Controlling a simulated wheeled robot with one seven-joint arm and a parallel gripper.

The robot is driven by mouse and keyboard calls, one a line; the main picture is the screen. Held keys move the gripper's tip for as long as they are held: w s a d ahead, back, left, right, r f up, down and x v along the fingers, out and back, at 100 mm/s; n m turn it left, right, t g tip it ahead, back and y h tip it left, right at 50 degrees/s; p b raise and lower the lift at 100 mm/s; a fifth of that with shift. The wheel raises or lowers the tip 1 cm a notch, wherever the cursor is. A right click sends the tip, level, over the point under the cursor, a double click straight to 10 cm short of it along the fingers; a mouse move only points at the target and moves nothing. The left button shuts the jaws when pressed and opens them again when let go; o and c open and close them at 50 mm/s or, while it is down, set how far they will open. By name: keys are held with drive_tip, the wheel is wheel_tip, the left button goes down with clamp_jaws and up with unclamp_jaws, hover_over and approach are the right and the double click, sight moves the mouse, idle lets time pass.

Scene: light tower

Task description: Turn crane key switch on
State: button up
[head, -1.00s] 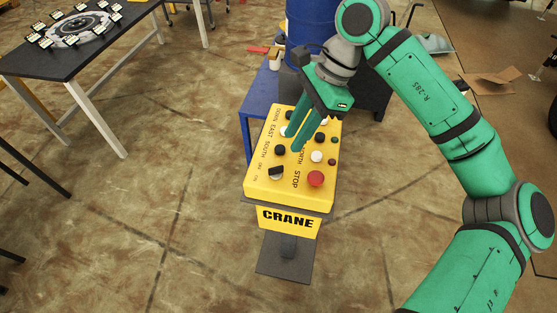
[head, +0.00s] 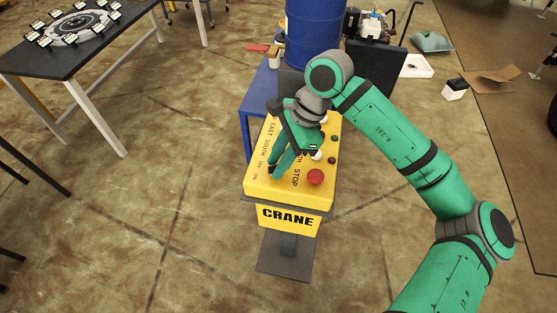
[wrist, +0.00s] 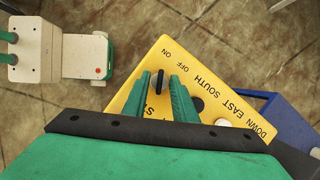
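The yellow crane control box (head: 259,188) stands on a pedestal, with "CRANE" on its front. Its black key switch (wrist: 160,80) shows in the wrist view next to the ON and OFF labels. In the head view the switch is mostly hidden by my fingers. My gripper (head: 275,167) is over the near left part of the box. In the wrist view my gripper (wrist: 161,77) has its two green fingers apart, one on each side of the switch, with gaps visible. I cannot tell how far down the fingertips reach.
A red STOP button (head: 315,177) and a white button (head: 316,155) are right of my fingers. A blue table (head: 258,95) and a blue barrel (head: 313,35) stand behind the box. A dark table (head: 75,60) is at the far left. The floor nearby is clear.

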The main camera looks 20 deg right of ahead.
drive_tip(key=shift+d, duration=0.1)
clamp_jaws()
drive_tip(key=shift+m, duration=0.3)
drive_tip(key=m+t, duration=0.1)
drive_tip(key=m, duration=0.1)
drive_tip(key=m+t+h, duration=0.1)
drive_tip(key=m, duration=0.2)
drive_tip(key=shift+s+m, duration=0.2)
drive_tip(key=shift+m, duration=0.1)
drive_tip(key=m, duration=0.2)
drive_tip(key=m+t+h, duration=0.1)
drive_tip(key=m, duration=0.2)
drive_tip(key=shift+s+m+t+h, duration=0.1)
drive_tip(key=shift+m+t+h, duration=0.2)
drive_tip(key=shift+a, duration=0.2)
unclamp_jaws()
drive_tip(key=shift+r, duration=0.1)
